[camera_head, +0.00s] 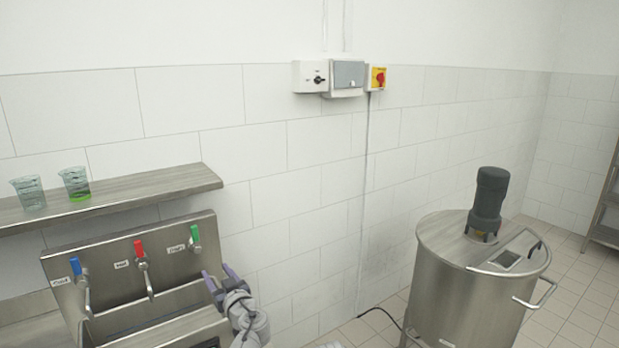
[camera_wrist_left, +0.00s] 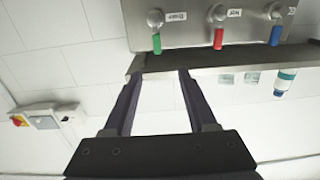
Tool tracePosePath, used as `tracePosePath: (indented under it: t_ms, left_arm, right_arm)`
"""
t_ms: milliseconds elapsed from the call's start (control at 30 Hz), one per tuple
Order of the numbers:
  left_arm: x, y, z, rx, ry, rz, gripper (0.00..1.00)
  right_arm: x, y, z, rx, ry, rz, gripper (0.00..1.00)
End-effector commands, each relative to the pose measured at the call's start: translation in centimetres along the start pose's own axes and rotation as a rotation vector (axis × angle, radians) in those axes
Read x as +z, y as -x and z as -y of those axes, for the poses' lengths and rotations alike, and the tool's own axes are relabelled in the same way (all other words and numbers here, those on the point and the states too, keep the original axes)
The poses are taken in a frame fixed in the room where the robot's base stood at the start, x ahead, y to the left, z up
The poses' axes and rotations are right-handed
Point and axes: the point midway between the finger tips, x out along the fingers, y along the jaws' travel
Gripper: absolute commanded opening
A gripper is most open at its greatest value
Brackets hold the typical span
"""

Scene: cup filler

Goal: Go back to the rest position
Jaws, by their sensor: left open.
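My left gripper (camera_head: 218,271) is at the right end of the tap panel (camera_head: 115,262), near the green-handled tap (camera_head: 195,233), with its fingers pointing up and left. In the left wrist view the left gripper (camera_wrist_left: 160,74) is open, with its two dark fingers apart and nothing between them. The wrist view is upside down and shows the panel (camera_wrist_left: 200,32) beyond the fingertips. My right gripper is not in view.
A steel shelf (camera_head: 150,188) holds an empty-looking beaker (camera_head: 28,193) and a beaker with green liquid (camera_head: 75,184). Blue (camera_head: 77,267) and red (camera_head: 139,249) tap handles are left of the green one. A steel tank (camera_head: 465,290) stands at right; floor shows between.

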Motion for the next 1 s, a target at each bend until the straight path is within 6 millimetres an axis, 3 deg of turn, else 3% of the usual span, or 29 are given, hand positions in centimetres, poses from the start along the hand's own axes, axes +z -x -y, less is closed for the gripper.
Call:
tracePosePath:
  t_ms: [333, 567, 667, 767, 900, 1000]
  left_arm:
    - [3.2, 1.8, 1.3, -0.07, -0.072, 0.147, 0.57]
    - [7.8, 4.9, 2.2, -0.106, -0.187, 0.373, 0.57]
    - [10.8, 7.5, 2.4, -0.094, -0.27, 0.53, 0.57]
    - [14.6, 11.7, 2.4, -0.032, -0.39, 0.747, 0.57]
    - [19.2, 19.2, 1.7, 0.166, -0.584, 1.066, 0.57]
    - [20.9, 24.1, 1.2, 0.336, -0.697, 1.233, 0.57]
  right_arm:
    - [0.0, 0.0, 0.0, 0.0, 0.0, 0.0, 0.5]
    - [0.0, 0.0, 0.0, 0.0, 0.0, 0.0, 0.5]
    - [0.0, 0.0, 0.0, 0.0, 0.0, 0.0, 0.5]
    - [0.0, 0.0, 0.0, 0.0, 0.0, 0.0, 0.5]
    - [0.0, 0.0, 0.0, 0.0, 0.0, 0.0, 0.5]
    - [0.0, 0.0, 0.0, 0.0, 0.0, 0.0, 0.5]
